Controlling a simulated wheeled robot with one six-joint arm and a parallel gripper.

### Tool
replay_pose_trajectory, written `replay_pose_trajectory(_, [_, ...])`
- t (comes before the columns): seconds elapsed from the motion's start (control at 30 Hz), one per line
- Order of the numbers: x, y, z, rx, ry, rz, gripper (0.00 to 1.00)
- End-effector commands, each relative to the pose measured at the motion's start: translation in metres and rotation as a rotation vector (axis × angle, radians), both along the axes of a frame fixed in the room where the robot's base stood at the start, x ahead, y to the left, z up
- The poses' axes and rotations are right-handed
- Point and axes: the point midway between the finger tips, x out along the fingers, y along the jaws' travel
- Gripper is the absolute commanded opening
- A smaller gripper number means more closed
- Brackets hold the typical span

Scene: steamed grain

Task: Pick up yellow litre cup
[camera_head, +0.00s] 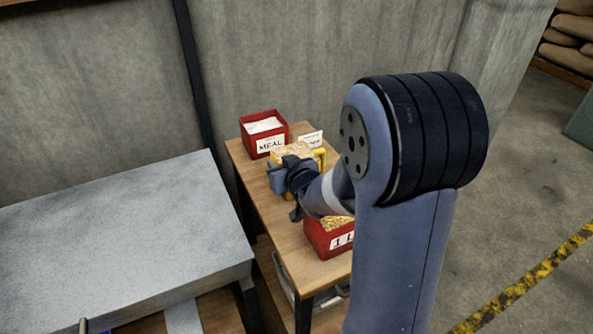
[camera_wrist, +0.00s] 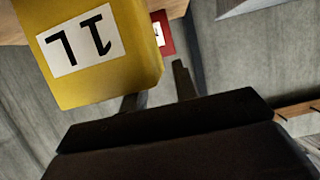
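The yellow litre cup (camera_wrist: 128,66) fills the upper left of the wrist view, very close to the camera. Its white label reads "1L" upside down there. In the head view the yellow cup (camera_head: 320,156) shows partly behind my gripper, with tan grain at its top. My gripper (camera_wrist: 160,84) has its two dark fingers apart, with a grey gap showing between them. The cup covers the tip of the left finger, so I cannot tell whether they touch. In the head view my gripper (camera_head: 283,178) is at the cup's near-left side.
A red MEAL box (camera_head: 265,137) of white stuff stands at the wooden table's (camera_head: 268,222) far end, with a white card (camera_head: 311,139) beside it. A red grain box (camera_head: 326,244) stands nearer, partly behind my arm. A grey-topped bench (camera_head: 120,235) is at left.

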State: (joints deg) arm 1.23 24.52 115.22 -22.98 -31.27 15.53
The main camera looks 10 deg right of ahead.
Motion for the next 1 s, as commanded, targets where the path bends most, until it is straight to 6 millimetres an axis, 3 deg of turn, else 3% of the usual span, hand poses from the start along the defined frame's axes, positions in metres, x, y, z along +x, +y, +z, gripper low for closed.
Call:
replay_pose_trajectory(0.2, [0.021, 0.004, -0.007, 0.001, 0.0, 0.0, 0.28])
replay_pose_trajectory(0.5, [0.024, 0.005, -0.009, 0.001, 0.0, -0.001, 0.28])
replay_pose_trajectory(0.87, [0.024, 0.005, -0.009, 0.001, 0.0, 0.0, 0.0])
replay_pose_trajectory(1.0, [0.024, 0.005, -0.009, 0.001, 0.0, -0.001, 0.0])
